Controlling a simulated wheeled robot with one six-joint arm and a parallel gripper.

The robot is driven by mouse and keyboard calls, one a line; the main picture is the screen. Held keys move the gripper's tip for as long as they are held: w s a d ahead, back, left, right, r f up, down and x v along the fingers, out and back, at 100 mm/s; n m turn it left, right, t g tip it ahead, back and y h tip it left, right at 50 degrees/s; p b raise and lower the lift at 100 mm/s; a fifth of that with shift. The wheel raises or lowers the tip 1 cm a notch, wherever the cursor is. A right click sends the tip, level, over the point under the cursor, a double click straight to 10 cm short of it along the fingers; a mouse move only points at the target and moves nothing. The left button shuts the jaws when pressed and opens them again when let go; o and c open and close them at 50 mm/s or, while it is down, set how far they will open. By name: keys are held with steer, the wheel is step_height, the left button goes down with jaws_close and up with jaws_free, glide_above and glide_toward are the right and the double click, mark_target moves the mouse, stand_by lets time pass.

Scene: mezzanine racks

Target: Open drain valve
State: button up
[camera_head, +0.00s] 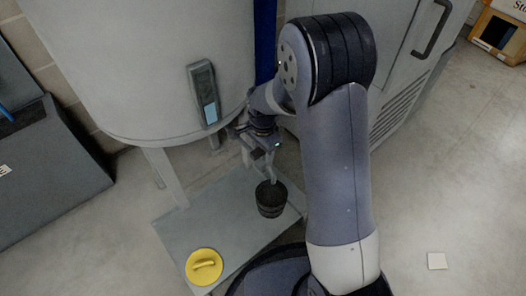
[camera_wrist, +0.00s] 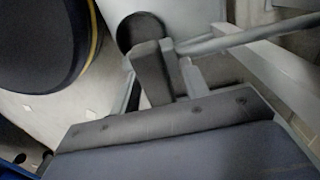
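The pale tank (camera_head: 150,60) stands at upper left on legs, with a grey gauge-like unit (camera_head: 205,95) on its front. I cannot clearly make out the drain valve; the area under the tank's right side is partly hidden by my arm. My gripper (camera_head: 262,162) is low beside the tank's lower right edge, just above a dark bucket (camera_head: 270,200). In the wrist view, my gripper's fingers (camera_wrist: 168,72) are close to a pale bar (camera_wrist: 245,37), and the dark bucket (camera_wrist: 140,32) is beyond. Whether the fingers are apart or touching anything is unclear.
A grey platform (camera_head: 185,228) carries the bucket and a yellow round handled piece (camera_head: 204,266). A grey cabinet (camera_head: 400,70) stands at right, a dark grey box (camera_head: 50,165) at left.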

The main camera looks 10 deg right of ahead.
jaws_close()
steer(key=shift+n+p, duration=0.3)
steer(key=shift+n, duration=0.1)
steer(key=n+p, duration=0.1)
steer(key=n, duration=0.2)
steer(key=shift+r+p, duration=0.1)
steer(key=shift+p, duration=0.2)
steer(key=n+p, duration=0.1)
steer(key=n, duration=0.4)
steer(key=shift+p, duration=0.4)
steer(key=n+p, duration=0.1)
steer(key=n, duration=0.8)
steer(key=shift+p, duration=0.35)
